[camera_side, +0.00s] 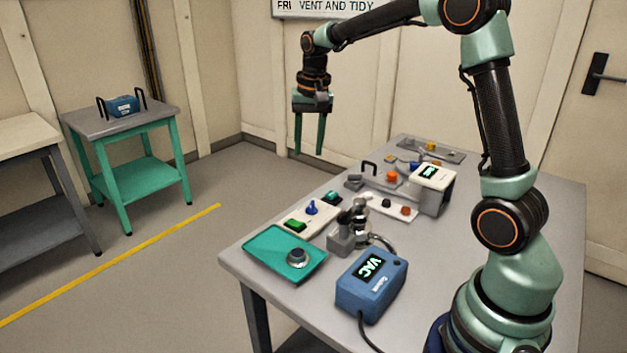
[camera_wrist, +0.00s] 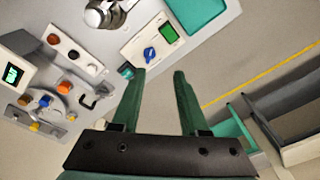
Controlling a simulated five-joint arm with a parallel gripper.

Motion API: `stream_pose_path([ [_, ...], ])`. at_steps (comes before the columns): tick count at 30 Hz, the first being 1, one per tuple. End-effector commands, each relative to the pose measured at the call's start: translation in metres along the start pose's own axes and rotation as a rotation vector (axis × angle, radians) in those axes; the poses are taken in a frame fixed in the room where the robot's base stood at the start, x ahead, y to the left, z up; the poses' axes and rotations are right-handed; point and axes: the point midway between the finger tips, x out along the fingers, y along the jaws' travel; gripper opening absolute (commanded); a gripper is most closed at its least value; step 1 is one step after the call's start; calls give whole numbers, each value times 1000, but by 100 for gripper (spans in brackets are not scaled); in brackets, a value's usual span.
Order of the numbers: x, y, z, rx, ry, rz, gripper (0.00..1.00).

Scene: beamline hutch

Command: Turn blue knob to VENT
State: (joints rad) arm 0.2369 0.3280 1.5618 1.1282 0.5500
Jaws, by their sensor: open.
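The blue knob (camera_side: 312,207) stands on a white panel (camera_side: 323,221) with a green screen, near the left edge of the grey table. In the wrist view the blue knob (camera_wrist: 150,53) sits on the panel (camera_wrist: 137,46) beyond my fingertips. The knob's pointer direction and any VENT mark are too small to read. My gripper (camera_side: 309,154) hangs with its fingers pointing down, above the table's height and apart from the knob. In the wrist view my gripper (camera_wrist: 160,72) shows two green fingers spread, with nothing between them.
A teal tray (camera_side: 262,250) holding a round metal part, a metal valve fitting (camera_side: 343,236) and a blue VAC box (camera_side: 371,284) stand near the panel. A white strip with knobs (camera_side: 376,209) and a display unit (camera_side: 433,189) lie farther right. Open floor lies left of the table.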

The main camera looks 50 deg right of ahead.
Motion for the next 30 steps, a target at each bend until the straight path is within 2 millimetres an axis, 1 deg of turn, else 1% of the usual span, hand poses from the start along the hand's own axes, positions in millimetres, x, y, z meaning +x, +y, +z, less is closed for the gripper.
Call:
stream_pose_path([
  [1, 14, 2, -11, 46, -22, 16, 44],
  [3, 30, 5, -24, 105, -44, 33, 44],
  [6, 49, 9, -38, 177, -70, 54, 44],
  [10, 66, 14, -48, 236, -89, 71, 44],
  [17, 81, 16, -51, 263, -98, 80, 44],
  [19, 89, 17, -50, 262, -99, 80, 44],
  [23, 112, 18, -47, 261, -100, 81, 44],
  [30, 158, 21, -42, 260, -100, 81, 44],
])
